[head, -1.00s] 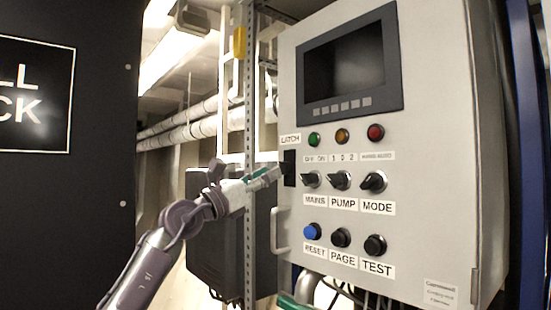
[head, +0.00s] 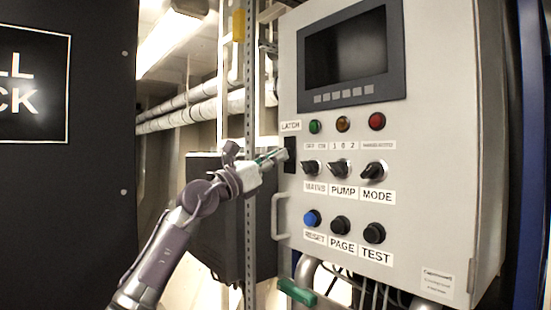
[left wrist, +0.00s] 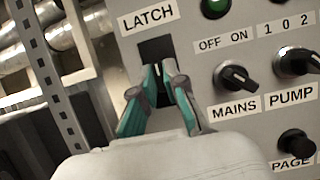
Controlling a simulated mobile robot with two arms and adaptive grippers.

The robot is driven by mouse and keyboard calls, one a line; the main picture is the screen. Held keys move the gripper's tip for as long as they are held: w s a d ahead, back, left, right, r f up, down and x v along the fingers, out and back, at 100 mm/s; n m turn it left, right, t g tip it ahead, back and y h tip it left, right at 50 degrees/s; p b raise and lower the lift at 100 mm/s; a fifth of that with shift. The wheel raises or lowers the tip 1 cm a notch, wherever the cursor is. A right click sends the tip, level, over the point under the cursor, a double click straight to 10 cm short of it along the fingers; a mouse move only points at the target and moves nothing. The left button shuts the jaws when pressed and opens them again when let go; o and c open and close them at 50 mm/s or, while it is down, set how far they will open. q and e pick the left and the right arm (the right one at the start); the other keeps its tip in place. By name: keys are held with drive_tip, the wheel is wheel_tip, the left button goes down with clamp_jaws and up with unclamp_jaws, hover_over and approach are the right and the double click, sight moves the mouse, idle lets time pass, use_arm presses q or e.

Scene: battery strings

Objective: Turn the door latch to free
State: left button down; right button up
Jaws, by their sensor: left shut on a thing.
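The door latch is a small black part on a dark plate (head: 290,156) under the LATCH label (head: 291,126), at the left edge of the grey cabinet door (head: 400,220). In the left wrist view, the dark latch plate (left wrist: 153,48) is just beyond the teal fingertips. My left gripper (head: 283,156) is at the plate, and in the left wrist view its fingers (left wrist: 162,72) are shut on the dark latch handle between them. The handle is mostly hidden by the fingers, so its exact angle is unclear. My right gripper is not in view.
Right of the latch are the MAINS knob (head: 312,168), PUMP knob (head: 341,169) and MODE knob (head: 374,170). A door handle (head: 279,215) is below the latch. A perforated metal upright (head: 251,230) stands close left of the cabinet. A green piece (head: 297,292) is below the cabinet.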

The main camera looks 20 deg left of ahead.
use_arm(q)
drive_tip(key=shift+m, duration=0.6)
drive_tip(key=m+g+h, duration=0.1)
drive_tip(key=m, duration=0.1)
drive_tip(key=m+g+h, duration=0.1)
drive_tip(key=m, duration=0.1)
drive_tip(key=shift+a+r+p, duration=0.1)
drive_tip(key=shift+a+p, duration=0.05)
drive_tip(key=shift+p, duration=0.25)
drive_tip(key=m+g+h+p, duration=0.1)
drive_tip(key=m+g, duration=0.1)
drive_tip(key=m, duration=0.3)
drive_tip(key=shift+w+r+p, duration=0.1)
drive_tip(key=shift+r+p, duration=0.05)
drive_tip(key=shift+p, duration=0.25)
drive_tip(key=m+g+p, duration=0.1)
drive_tip(key=m+p, duration=0.1)
drive_tip(key=m, duration=0.2)
drive_tip(key=m+g+p, duration=0.2)
drive_tip(key=m, duration=0.2)
drive_tip(key=shift+a+r+g+p, duration=0.1)
drive_tip(key=shift+r+g+p, duration=0.05)
drive_tip(key=shift+g+p, duration=0.2)
drive_tip(key=shift+m+g+y+p, duration=0.3)
drive_tip(key=shift+m+g+p, duration=0.25)
drive_tip(key=shift+m+p, duration=1.05)
drive_tip(key=shift+m+b, duration=0.3)
drive_tip(key=shift+m, duration=0.3)
drive_tip(key=c, duration=1.2)
unclamp_jaws()
